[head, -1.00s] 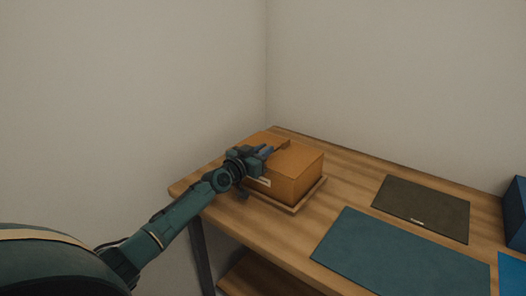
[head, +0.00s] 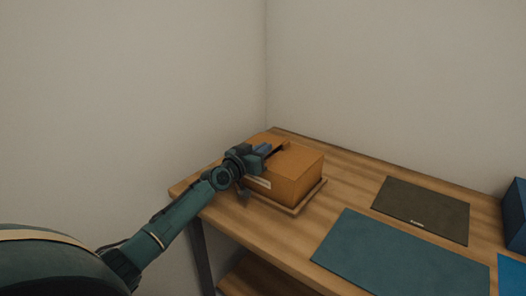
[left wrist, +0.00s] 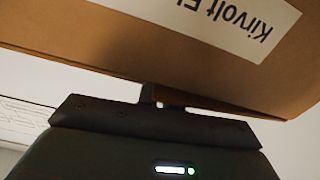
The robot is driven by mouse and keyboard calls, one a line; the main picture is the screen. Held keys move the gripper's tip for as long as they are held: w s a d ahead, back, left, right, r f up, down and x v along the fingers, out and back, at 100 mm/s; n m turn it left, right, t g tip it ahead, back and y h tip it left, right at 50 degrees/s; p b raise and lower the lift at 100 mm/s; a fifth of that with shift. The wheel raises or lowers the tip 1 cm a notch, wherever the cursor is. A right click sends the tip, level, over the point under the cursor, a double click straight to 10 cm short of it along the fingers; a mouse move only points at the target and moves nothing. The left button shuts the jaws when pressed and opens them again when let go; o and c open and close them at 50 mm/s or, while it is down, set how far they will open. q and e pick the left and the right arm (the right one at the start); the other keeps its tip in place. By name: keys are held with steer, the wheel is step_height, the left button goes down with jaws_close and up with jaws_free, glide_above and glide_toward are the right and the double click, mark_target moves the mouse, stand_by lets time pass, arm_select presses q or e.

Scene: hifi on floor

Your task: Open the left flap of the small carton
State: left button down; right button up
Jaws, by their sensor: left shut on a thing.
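The small carton (head: 297,180) is a brown box with a white label on its front side. It stands near the back left corner of the table. In the left wrist view the carton (left wrist: 110,42) fills the top, with its label showing printed letters upside down. My left gripper (head: 264,151) is at the carton's top left edge, shut on the left flap. The arm and gripper hide most of that flap. A dark strip shows just right of the gripper on the carton's top. In the left wrist view the jaws are only partly visible. My right gripper is not in view.
The carton sits on a thin light-brown tray or board (head: 296,211) on the wooden table (head: 345,180). A teal mat (head: 400,255) and a dark flat mat (head: 422,208) lie to the right. A blue box (head: 515,212) stands at the right edge. Walls close the back and left.

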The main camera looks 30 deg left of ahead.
arm_select(q)
steer(key=shift+a+r+n+p, duration=0.25)
steer(key=shift+r+n+p, duration=0.05)
steer(key=shift+r+n, duration=0.45)
steer(key=a+r+n, duration=0.1)
steer(key=n, duration=0.1)
steer(key=a+r+n, duration=0.2)
steer(key=n, duration=0.1)
steer(key=a+r+n, duration=0.2)
steer(key=n, duration=0.1)
steer(key=shift+w+a+r, duration=0.2)
steer(key=shift+a+r, duration=0.05)
steer(key=a+n+b, duration=0.3)
steer(key=a+n, duration=0.8)
steer(key=shift+w+f+n, duration=0.3)
steer(key=shift+w+n, duration=0.05)
steer(key=shift+w, duration=0.1)
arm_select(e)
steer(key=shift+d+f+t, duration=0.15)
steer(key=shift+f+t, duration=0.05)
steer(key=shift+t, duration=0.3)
arm_select(q)
steer(key=c, duration=1.6)
jaws_free()
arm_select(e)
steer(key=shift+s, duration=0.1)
arm_select(q)
steer(key=shift+o, duration=0.2)
steer(key=shift+s, duration=0.1)
